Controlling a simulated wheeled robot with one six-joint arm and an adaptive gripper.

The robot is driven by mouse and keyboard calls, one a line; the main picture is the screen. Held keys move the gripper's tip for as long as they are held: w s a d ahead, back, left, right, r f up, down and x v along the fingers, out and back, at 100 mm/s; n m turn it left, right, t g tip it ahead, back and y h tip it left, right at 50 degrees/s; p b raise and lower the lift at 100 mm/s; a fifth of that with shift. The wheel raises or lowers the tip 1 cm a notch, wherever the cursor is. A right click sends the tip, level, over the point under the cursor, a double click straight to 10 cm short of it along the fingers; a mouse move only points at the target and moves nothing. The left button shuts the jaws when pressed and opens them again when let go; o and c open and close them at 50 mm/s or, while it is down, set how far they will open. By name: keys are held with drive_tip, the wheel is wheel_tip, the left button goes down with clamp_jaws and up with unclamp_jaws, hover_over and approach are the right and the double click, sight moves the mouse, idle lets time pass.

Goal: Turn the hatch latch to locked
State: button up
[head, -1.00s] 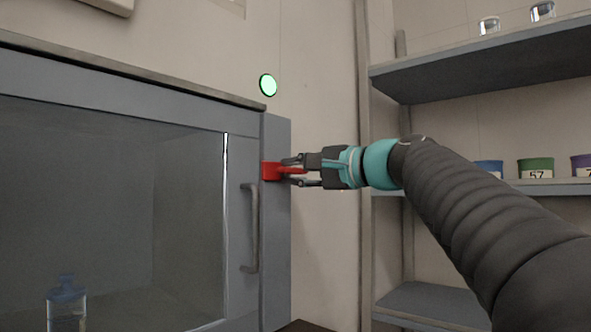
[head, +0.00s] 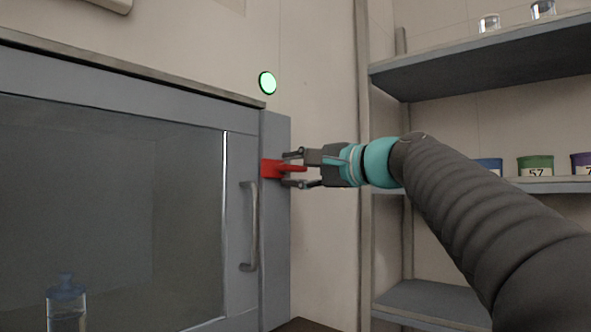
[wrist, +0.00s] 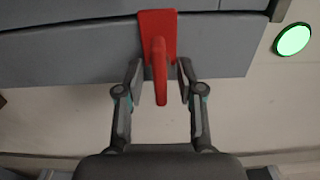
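The red hatch latch (head: 270,169) is mounted on the right frame of the grey cabinet, and its handle sticks out to the right, roughly level in the head view. In the wrist view the red latch (wrist: 157,45) is at top centre with its handle pointing toward me. My gripper (head: 293,169) is at the latch with one finger above and one below the handle. In the wrist view my gripper (wrist: 160,82) is open, with the handle between the fingers and visible gaps on both sides. The hatch (head: 236,150) appears closed, with a clear pane.
A vertical grey door handle (head: 251,226) is below the latch. A lit green round light (head: 267,83) is on the wall above. A bottle (head: 66,303) stands inside the cabinet. Shelves (head: 480,75) with jars and a green tub (head: 535,166) are at the right.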

drive_tip(key=v, duration=1.2)
idle(0.3)
